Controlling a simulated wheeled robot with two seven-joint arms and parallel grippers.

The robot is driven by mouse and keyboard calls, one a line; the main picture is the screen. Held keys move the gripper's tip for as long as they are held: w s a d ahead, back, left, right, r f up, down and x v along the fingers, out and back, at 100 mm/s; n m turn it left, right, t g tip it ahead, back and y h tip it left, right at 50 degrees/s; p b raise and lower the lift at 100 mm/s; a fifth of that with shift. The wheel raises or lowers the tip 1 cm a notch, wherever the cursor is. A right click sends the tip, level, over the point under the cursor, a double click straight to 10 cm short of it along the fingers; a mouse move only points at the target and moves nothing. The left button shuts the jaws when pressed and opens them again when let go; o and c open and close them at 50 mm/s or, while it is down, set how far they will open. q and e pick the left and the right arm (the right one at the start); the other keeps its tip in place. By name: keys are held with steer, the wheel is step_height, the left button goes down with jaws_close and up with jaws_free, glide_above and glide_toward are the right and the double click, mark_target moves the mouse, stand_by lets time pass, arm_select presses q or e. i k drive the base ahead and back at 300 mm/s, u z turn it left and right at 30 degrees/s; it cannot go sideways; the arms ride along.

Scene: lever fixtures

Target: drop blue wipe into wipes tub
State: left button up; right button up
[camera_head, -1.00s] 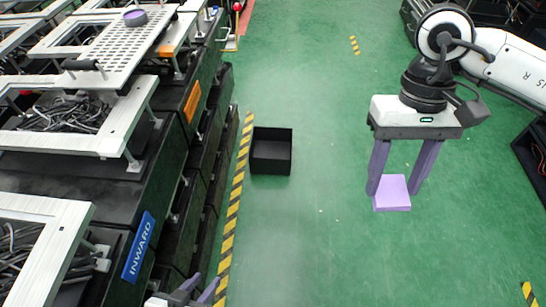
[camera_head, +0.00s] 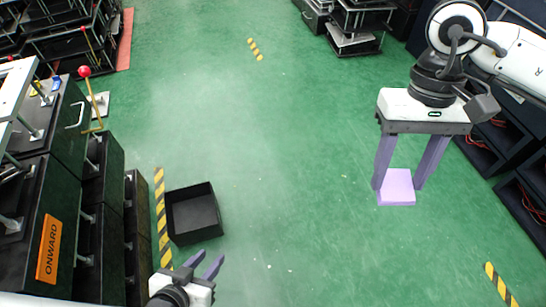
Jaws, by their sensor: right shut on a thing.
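The blue wipe, seen as a flat pale lilac square (camera_head: 397,190), is between the fingertips of my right gripper (camera_head: 398,183). That gripper is shut on it and holds it on the right of the view, with green floor behind. A black open-topped box (camera_head: 194,213), which looks like the wipes tub, stands on the floor left of centre. It looks empty and bears no readable label. My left gripper (camera_head: 204,264) is at the bottom, just below the box in the picture. Its purple fingers are apart with nothing between them.
Black cabinets with an orange ONWARD sign (camera_head: 49,248) line the left side. A red-knobbed lever (camera_head: 84,71) stands at upper left. Yellow-black floor tape (camera_head: 162,215) runs beside the box. Black racks (camera_head: 480,150) stand at right. The middle floor is clear.

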mark_target(200, 216)
steer(key=u, duration=0.75)
steer(key=i, duration=1.15)
steer(key=u, duration=1.05)
